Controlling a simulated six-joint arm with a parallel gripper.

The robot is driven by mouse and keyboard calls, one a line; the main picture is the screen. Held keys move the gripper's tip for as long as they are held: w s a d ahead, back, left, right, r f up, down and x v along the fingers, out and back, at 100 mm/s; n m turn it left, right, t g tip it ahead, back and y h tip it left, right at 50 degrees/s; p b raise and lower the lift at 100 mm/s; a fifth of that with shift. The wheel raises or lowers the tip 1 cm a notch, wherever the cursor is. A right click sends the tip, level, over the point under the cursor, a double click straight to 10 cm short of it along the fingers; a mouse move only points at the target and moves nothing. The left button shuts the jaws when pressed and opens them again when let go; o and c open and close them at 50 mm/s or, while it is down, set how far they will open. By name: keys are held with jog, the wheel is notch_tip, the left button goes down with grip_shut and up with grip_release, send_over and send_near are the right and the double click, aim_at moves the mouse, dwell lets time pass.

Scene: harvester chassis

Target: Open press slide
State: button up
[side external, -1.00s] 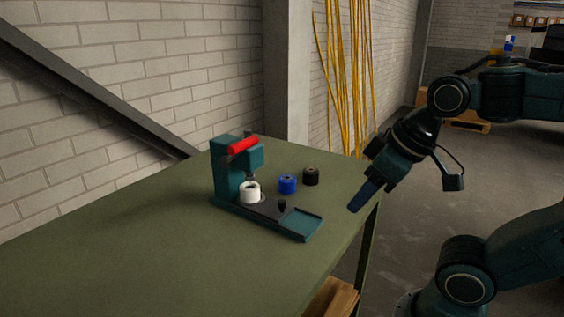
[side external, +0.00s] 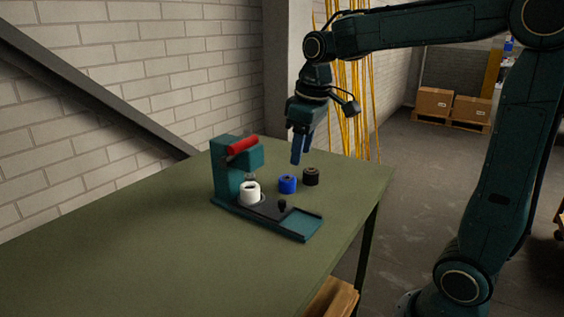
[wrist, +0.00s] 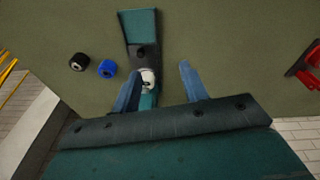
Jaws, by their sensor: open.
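The teal press (side external: 228,172) stands on the green table, with a red handle (side external: 243,145) on top. Its black slide plate (side external: 265,208) lies on the base, with a small black knob (side external: 282,204). A white ring-shaped part (side external: 250,195) sits upright under the press head. The front end of the teal track (side external: 300,227) is bare. My gripper (side external: 300,155) is open and empty, pointing down above the table behind the press. The wrist view shows my two blue fingers apart (wrist: 160,72), the slide knob (wrist: 140,51) beyond them and the white part (wrist: 148,77) between them, partly hidden.
A blue ring part (side external: 287,184) and a black ring part (side external: 311,176) stand on the table behind the slide. A red and black object (wrist: 307,65) lies at the right edge of the wrist view. The table's front left is clear.

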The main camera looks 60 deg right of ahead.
jog(key=n+g, duration=0.1)
jog(key=g, duration=0.1)
send_over(282, 201)
notch_tip(282, 201, down, 6)
jog(key=shift+r, duration=0.1)
jog(key=shift+f, duration=6.9)
jog(key=shift+c, duration=0.4)
jog(key=shift+s, duration=0.1)
grip_shut()
